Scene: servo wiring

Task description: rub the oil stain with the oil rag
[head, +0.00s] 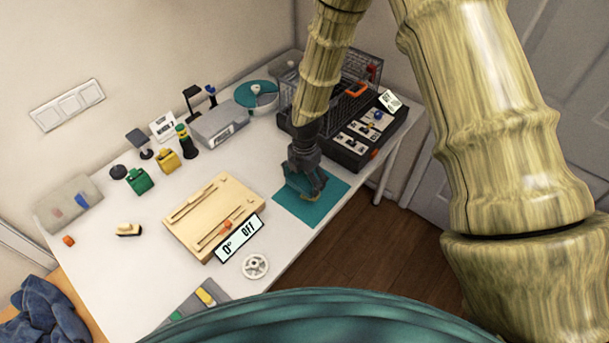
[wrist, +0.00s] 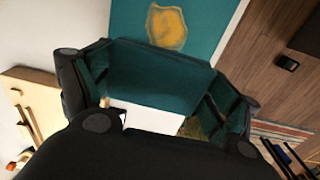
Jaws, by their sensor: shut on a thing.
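The oil stain is a yellow-brown patch (wrist: 168,26) on the teal mat (wrist: 125,18), past the fingers in the wrist view. The mat also shows in the head view (head: 335,187), at the right front of the table. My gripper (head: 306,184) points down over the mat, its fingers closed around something. In the wrist view a dark teal, flat piece (wrist: 160,78) spans between the fingers; it looks like the oil rag. The gripper hides much of the rag and part of the stain in the head view. I cannot tell whether the rag touches the mat.
A black panel case (head: 362,140) stands behind the mat. The table's edge (wrist: 227,40) runs close to the mat's right.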

